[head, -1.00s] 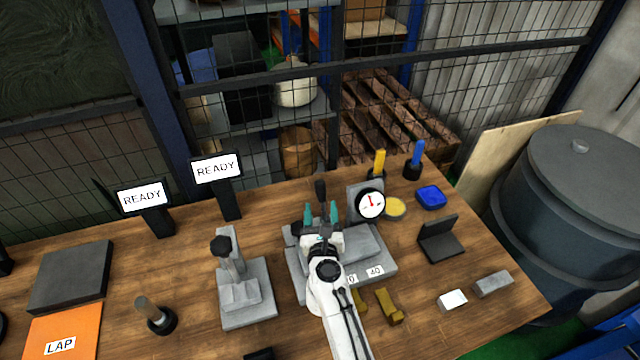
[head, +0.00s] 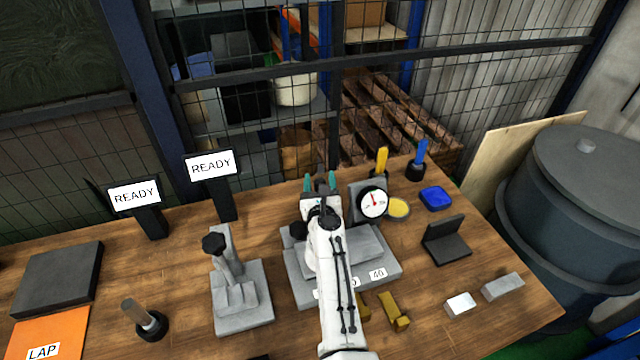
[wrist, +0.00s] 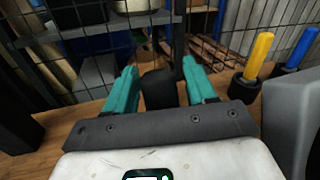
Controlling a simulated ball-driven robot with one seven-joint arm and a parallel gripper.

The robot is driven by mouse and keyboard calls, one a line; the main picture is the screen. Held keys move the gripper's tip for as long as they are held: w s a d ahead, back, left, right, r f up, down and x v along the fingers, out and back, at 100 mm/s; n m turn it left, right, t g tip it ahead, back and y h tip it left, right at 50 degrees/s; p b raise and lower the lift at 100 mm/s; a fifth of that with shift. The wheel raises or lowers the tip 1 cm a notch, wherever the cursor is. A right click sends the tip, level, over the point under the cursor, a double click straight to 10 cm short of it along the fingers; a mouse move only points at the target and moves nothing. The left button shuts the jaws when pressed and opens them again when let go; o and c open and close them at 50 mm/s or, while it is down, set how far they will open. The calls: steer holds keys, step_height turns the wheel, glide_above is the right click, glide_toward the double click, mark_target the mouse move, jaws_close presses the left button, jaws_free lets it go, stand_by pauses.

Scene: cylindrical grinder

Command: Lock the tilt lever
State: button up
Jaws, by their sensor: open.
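The grey grinder fixture (head: 385,262) stands on the wooden bench, with a round dial gauge (head: 373,203) at its back right. My gripper (head: 320,181) reaches over the fixture to its back edge. Its teal fingers are open, as the wrist view also shows (wrist: 157,88). A black lever knob (wrist: 159,89), which appears to be the tilt lever, stands between the fingers. A gap shows on the left; on the right the knob is close to the finger, and contact cannot be told. The lever's lower part is hidden behind my gripper.
A second grey fixture with a black knob (head: 214,243) stands left. Two READY screens (head: 211,165) and a mesh fence are behind. Yellow (head: 381,162) and blue (head: 420,154) handled tools stand back right. Brass pieces (head: 394,312) lie in front of the fixture.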

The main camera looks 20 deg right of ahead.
jaws_close()
stand_by(0.5)
